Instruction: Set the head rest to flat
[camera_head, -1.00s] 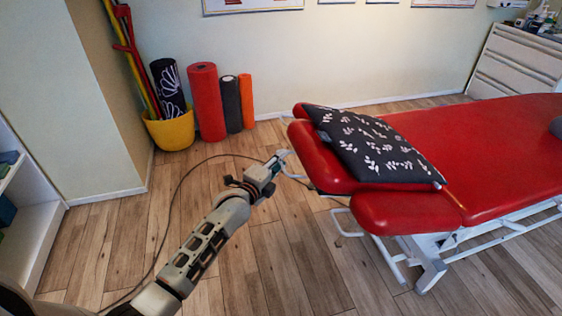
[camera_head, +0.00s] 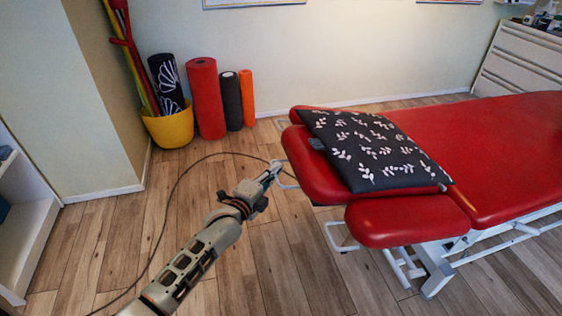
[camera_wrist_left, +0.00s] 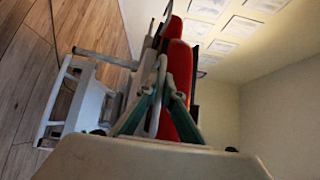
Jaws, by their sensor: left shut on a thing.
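The head rest (camera_head: 308,172) is the red padded section at the left end of the treatment table (camera_head: 500,150). In the head view it looks close to level with the table; I cannot tell a small tilt. A dark pillow with white leaves (camera_head: 378,150) lies on it and hides much of its top. My left gripper (camera_head: 272,171) is at the outer end of the head rest, shut on its white handle (camera_head: 288,182). In the left wrist view the fingers (camera_wrist_left: 155,98) close around the white bar, with the red padding (camera_wrist_left: 180,75) beyond. My right gripper is not in view.
A red arm pad (camera_head: 410,218) sits beside the head rest on the near side, above the white frame (camera_head: 435,275). A yellow bucket (camera_head: 172,128) and several rolls stand by the wall. A dark cable (camera_head: 178,190) lies on the otherwise clear floor.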

